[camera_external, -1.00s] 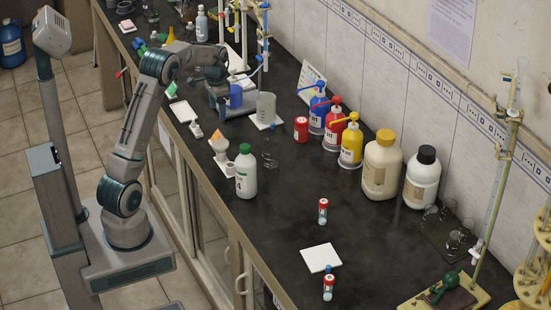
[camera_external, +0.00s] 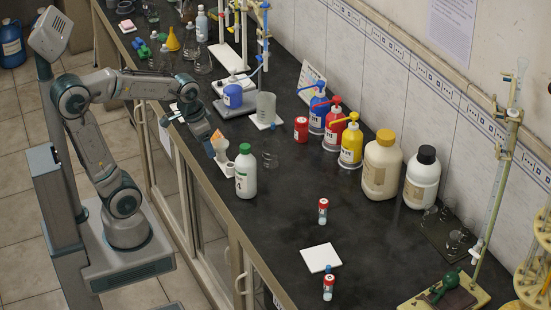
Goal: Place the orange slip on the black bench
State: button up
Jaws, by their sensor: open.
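The orange slip (camera_external: 219,135) stands upright in a small white holder (camera_external: 220,154) near the front edge of the black bench (camera_external: 290,215). My gripper (camera_external: 211,148) points down, just left of the slip and holder. It is open. The fingertips are small in this view, and I cannot tell whether they touch the slip or are around it.
A white bottle with a green cap (camera_external: 246,172) stands close right of the holder. A white tile (camera_external: 321,258) and red-capped vials (camera_external: 323,210) lie nearer the camera. Bare bench lies between the bottle and the tile.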

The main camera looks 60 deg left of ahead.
jog(key=s+d+f, duration=0.1)
jog(key=s+d, duration=0.2)
jog(key=s, duration=0.3)
jog(key=shift+d+f+t, duration=0.2)
jog(key=shift+f+t, duration=0.1)
jog(key=shift+f, duration=0.05)
dwell(0.8)
notch_tip(320, 180, down, 54)
jog(key=g+b, duration=0.2)
jog(key=b, duration=4.7)
jog(key=shift+w+b, duration=0.35)
jog(key=shift+w, duration=0.1)
jog(key=shift+d+f, duration=0.1)
